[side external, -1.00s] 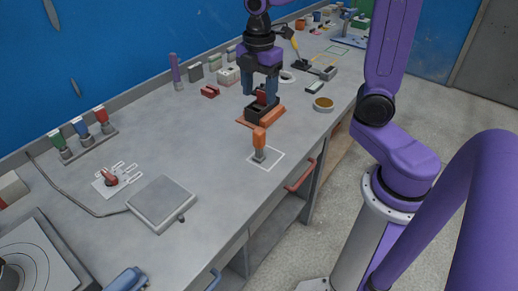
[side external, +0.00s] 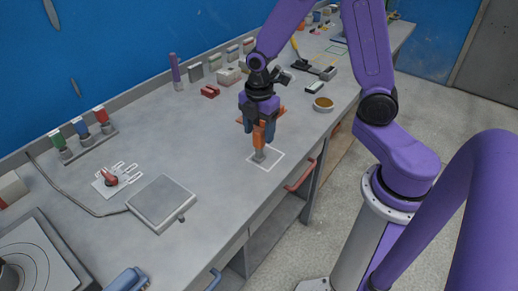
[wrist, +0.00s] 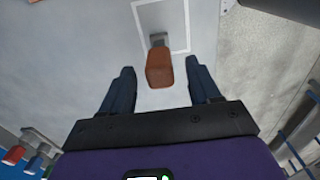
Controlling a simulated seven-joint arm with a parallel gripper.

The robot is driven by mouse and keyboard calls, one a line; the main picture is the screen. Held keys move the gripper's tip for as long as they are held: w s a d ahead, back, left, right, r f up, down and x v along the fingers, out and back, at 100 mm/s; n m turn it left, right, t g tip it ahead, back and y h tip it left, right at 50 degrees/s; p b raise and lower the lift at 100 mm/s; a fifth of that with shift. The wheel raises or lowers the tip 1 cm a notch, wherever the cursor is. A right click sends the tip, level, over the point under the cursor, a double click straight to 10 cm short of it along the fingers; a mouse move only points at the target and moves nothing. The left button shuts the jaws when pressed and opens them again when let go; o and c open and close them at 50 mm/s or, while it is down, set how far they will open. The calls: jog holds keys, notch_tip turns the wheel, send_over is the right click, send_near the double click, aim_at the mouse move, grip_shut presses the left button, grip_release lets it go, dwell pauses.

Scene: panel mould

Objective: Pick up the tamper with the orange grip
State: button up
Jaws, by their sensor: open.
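The tamper with the orange grip (side external: 259,138) stands upright on the bench, its grey foot inside a white outlined square (side external: 278,163). In the wrist view the orange grip (wrist: 160,70) shows between and just beyond the two finger tips. My gripper (side external: 258,128) is open above and around the upper part of the grip in the side view. In the wrist view my gripper (wrist: 160,80) has one blue finger on each side of the grip, with a visible gap on both sides.
The bench front edge with a red handle (side external: 301,175) is close by.

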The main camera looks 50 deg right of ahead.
aim_at(259, 143)
jog(key=shift+f, duration=2.5)
jog(key=c, duration=1)
